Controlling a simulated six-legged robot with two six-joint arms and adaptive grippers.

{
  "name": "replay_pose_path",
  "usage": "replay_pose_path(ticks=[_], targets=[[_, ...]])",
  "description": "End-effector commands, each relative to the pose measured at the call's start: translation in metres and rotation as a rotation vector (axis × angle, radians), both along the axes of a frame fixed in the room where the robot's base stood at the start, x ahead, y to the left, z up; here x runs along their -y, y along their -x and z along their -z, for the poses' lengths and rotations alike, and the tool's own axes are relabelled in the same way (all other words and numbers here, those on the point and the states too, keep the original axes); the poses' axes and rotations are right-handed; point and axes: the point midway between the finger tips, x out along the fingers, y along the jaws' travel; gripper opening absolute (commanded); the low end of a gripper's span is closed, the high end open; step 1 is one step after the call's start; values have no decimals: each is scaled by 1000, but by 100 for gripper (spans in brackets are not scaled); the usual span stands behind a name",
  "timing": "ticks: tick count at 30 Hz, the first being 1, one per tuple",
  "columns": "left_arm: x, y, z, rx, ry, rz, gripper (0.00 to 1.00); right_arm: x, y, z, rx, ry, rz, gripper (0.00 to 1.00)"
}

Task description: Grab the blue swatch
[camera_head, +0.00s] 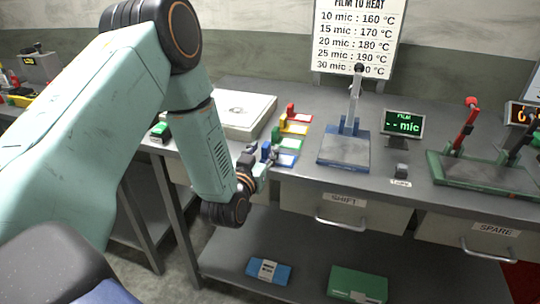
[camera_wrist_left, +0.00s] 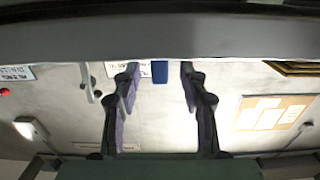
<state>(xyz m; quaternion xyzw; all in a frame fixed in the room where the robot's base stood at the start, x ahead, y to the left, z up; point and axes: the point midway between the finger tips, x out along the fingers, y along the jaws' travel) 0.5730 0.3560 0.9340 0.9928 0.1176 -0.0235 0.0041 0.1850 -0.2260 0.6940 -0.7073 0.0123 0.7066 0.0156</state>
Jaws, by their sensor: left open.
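The blue swatch (camera_head: 286,160) lies at the front of a row of coloured swatches on the grey bench, with an upright blue piece (camera_head: 266,150) at its left end. My left gripper (camera_head: 262,168) comes in from the left at the bench's front edge, just beside that blue piece. In the left wrist view my gripper (camera_wrist_left: 158,85) is open, with two dark fingers apart. My right gripper is not in view.
Green (camera_head: 289,144), yellow (camera_head: 297,128) and red (camera_head: 290,109) parts line up behind the blue swatch. A white plate (camera_head: 235,115) stands left of them. A blue-based lever device (camera_head: 343,152) stands to the right. Drawers (camera_head: 345,207) and a lower shelf (camera_head: 315,265) lie below.

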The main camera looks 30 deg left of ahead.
Motion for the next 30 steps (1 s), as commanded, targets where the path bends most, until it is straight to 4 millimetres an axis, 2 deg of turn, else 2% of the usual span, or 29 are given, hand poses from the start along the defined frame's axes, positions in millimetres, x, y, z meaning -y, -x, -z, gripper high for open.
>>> replay_pose_path(ticks=[3, 6, 14, 30], targets=[[-6, -15, 3, 1, -1, 1, 43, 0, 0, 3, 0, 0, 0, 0], [-8, -21, 3, 0, -1, 0, 43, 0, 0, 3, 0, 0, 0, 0], [-9, -22, 3, -3, 1, 0, 43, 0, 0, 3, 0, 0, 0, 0], [-9, -22, 3, -3, 1, 0, 0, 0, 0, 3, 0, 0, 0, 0]])
